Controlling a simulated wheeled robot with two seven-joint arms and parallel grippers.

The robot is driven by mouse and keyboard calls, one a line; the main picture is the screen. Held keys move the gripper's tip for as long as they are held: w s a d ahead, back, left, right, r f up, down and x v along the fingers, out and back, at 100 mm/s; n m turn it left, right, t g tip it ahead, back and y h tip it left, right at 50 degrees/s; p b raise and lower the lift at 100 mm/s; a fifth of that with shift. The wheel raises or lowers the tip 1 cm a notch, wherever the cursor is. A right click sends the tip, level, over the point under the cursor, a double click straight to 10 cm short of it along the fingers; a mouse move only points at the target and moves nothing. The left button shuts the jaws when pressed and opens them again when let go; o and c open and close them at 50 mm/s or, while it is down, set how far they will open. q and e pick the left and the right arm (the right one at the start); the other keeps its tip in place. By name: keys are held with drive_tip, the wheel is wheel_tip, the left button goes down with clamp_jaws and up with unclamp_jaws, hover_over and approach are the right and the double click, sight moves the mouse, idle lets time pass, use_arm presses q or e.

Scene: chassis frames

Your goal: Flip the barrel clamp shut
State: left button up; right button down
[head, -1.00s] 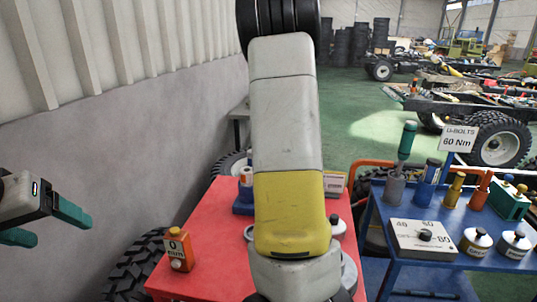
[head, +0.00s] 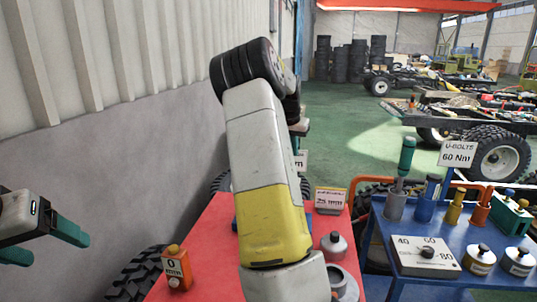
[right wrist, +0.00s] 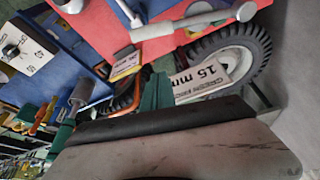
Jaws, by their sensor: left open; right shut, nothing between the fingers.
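I cannot make out the barrel clamp for certain. A pale grey bar with a round end (right wrist: 195,21) lies over the red bench top in the right wrist view, and I cannot tell whether it belongs to the clamp. My right gripper (right wrist: 156,90) shows teal fingers closed together and empty, apart from that bar in the picture. In the head view my right arm hides this gripper and part of the bench. My left gripper (head: 58,249) is open and empty at the left edge, away from the bench.
A 15 mm sign (right wrist: 203,78) stands near a wheel (right wrist: 235,60). A blue cart (head: 385,235) with tools stands right.

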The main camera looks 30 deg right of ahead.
wheel_tip(320, 180, down, 8)
drive_tip(key=a, duration=0.1)
drive_tip(key=shift+s, duration=0.4)
